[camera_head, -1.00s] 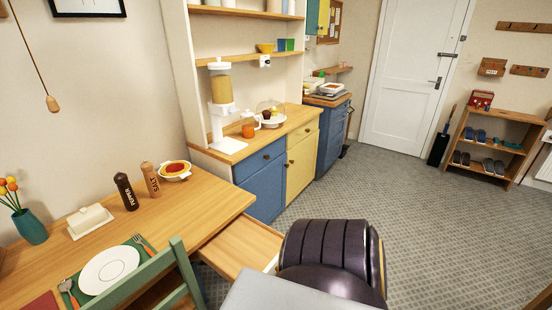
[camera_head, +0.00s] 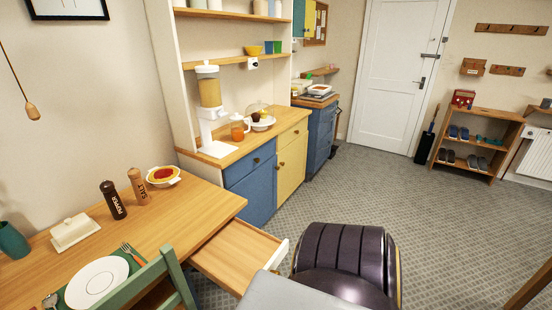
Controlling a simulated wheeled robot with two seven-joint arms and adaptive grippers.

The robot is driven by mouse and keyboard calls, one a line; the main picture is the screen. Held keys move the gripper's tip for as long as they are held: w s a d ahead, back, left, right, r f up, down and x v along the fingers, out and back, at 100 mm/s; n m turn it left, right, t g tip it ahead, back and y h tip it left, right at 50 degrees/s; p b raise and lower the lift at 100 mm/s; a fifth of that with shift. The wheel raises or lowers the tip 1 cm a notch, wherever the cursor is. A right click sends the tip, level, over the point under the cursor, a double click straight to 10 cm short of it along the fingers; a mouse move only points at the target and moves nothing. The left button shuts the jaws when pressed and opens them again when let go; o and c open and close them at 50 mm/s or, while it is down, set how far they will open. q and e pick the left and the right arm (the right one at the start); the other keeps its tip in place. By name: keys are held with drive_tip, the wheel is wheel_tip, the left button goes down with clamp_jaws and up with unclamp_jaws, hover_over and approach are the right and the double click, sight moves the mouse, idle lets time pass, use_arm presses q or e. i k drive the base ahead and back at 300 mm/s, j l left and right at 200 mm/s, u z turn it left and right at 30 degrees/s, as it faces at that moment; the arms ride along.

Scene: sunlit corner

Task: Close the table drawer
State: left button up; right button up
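The table drawer (camera_head: 236,252) sticks out from the right end of the wooden dining table (camera_head: 165,214). It is pulled open, and its light wooden inside looks empty. Its white-edged front is at the right, partly hidden at the bottom by a grey part of my own body. A dark, ribbed rounded part, which seems to be mine, is just right of the drawer front. I cannot make out contact between them. Neither of my grippers shows in the view.
A green chair (camera_head: 162,281) stands at the table's front edge, left of the drawer. Salt and pepper mills, a butter dish (camera_head: 75,231), a bowl and a plate (camera_head: 97,282) are on the table. A blue and yellow cabinet (camera_head: 262,178) stands behind. Carpet at the right is free.

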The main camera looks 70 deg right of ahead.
sight(230, 259)
drive_tip(key=i+z, duration=0.1)
drive_tip(key=z, duration=0.75)
drive_tip(key=i+j+z, duration=0.1)
drive_tip(key=z, duration=0.3)
drive_tip(key=j+z, duration=0.1)
drive_tip(key=z, duration=0.35)
drive_tip(key=i+j+z, duration=0.1)
drive_tip(key=z, duration=0.3)
drive_tip(key=j+z, duration=0.1)
drive_tip(key=z, duration=0.3)
